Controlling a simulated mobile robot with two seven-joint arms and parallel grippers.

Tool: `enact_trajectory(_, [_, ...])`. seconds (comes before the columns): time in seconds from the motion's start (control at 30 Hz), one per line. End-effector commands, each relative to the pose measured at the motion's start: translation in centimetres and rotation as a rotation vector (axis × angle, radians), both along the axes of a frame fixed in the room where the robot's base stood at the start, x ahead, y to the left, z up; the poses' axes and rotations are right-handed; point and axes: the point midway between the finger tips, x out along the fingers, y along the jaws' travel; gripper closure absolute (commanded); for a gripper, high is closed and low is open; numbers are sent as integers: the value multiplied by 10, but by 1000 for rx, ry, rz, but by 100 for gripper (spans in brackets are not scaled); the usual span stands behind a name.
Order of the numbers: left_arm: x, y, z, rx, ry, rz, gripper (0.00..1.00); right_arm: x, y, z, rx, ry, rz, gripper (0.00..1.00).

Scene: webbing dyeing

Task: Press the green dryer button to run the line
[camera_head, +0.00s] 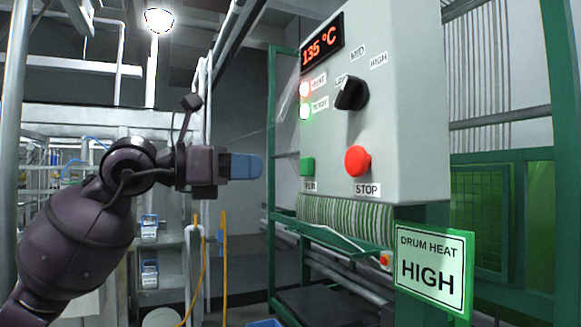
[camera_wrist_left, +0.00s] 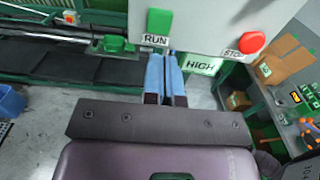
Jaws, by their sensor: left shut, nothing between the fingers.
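The green RUN button (camera_head: 307,166) is on the lower left of the grey control box (camera_head: 405,120) in the head view, and it also shows in the left wrist view (camera_wrist_left: 159,22). The red STOP button (camera_head: 357,160) is to its right. My left gripper (camera_head: 258,166) has blue fingers, shut and empty, pointing at the box. In the head view its tips are left of the green button with a visible gap. In the left wrist view the fingertips (camera_wrist_left: 167,54) show just below and right of the RUN label. My right gripper is not in view.
The box has a black knob (camera_head: 351,94), a display reading 135 °C (camera_head: 322,42), and lit red and green lamps. A DRUM HEAT HIGH sign (camera_head: 433,270) hangs below. A green machine frame (camera_head: 272,200) stands behind. A cart with cardboard boxes (camera_wrist_left: 280,66) is at the right in the wrist view.

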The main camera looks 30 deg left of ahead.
Motion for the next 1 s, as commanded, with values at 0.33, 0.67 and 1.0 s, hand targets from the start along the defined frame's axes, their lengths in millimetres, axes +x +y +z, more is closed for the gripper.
enact_trajectory(0.33, [41, -33, 1, 0, -2, -2, 100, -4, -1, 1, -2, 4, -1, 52])
enact_trajectory(0.67, [59, -46, 0, 1, -1, 0, 100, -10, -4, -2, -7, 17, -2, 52])
enact_trajectory(1.0, [60, -47, 0, 1, -1, 0, 100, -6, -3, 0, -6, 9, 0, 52])
